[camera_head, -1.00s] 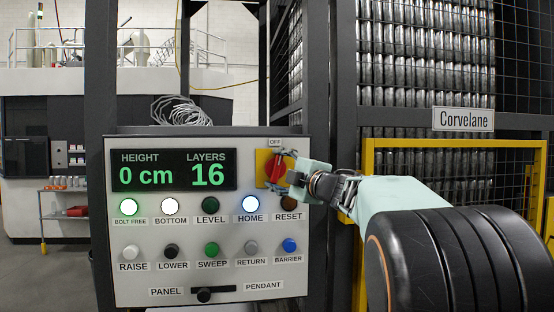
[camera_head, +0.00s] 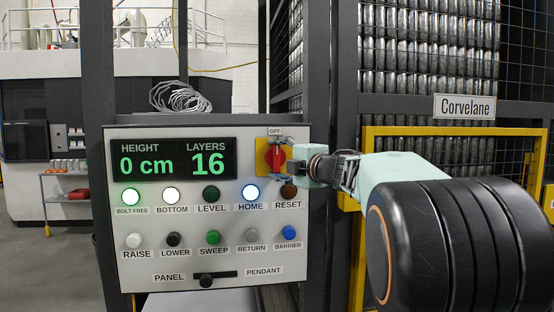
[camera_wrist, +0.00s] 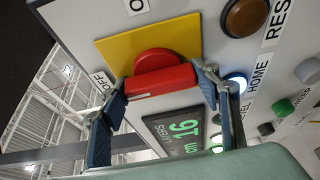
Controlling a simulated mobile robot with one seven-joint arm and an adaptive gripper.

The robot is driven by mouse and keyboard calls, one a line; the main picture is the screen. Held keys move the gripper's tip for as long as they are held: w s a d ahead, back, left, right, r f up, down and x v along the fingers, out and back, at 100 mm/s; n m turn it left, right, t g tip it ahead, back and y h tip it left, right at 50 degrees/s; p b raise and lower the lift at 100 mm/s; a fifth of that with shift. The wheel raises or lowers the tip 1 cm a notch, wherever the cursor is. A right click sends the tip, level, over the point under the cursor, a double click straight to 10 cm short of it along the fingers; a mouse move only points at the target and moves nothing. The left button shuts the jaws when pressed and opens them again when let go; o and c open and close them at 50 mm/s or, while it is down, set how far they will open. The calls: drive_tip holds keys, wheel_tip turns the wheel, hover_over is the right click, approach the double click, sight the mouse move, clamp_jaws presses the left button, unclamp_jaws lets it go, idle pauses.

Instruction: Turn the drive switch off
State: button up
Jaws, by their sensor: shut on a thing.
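The drive switch (camera_head: 275,157) is a red rotary knob with a bar handle on a yellow plate (camera_head: 263,150), at the upper right of the grey control panel. It also shows in the wrist view (camera_wrist: 158,80). An OFF label (camera_head: 275,131) sits above the plate. The handle stands upright, in line with OFF. My gripper (camera_head: 282,156) reaches in from the right. In the wrist view its fingers (camera_wrist: 163,83) are shut on the two ends of the red handle. Another label (camera_wrist: 137,5), cut off at "O", sits on the plate's other side; the gripper hides it in the head view.
The panel display (camera_head: 174,160) reads HEIGHT 0 cm and LAYERS 16. Several buttons lie close below the switch, with the RESET button (camera_head: 289,192) nearest. A PANEL/PENDANT slider (camera_head: 206,280) is at the bottom. A yellow frame (camera_head: 440,131) and mesh cage stand at right.

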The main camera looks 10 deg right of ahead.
drive_tip(key=o, duration=1.2)
drive_tip(key=shift+c, duration=0.2)
drive_tip(key=v, duration=1.2)
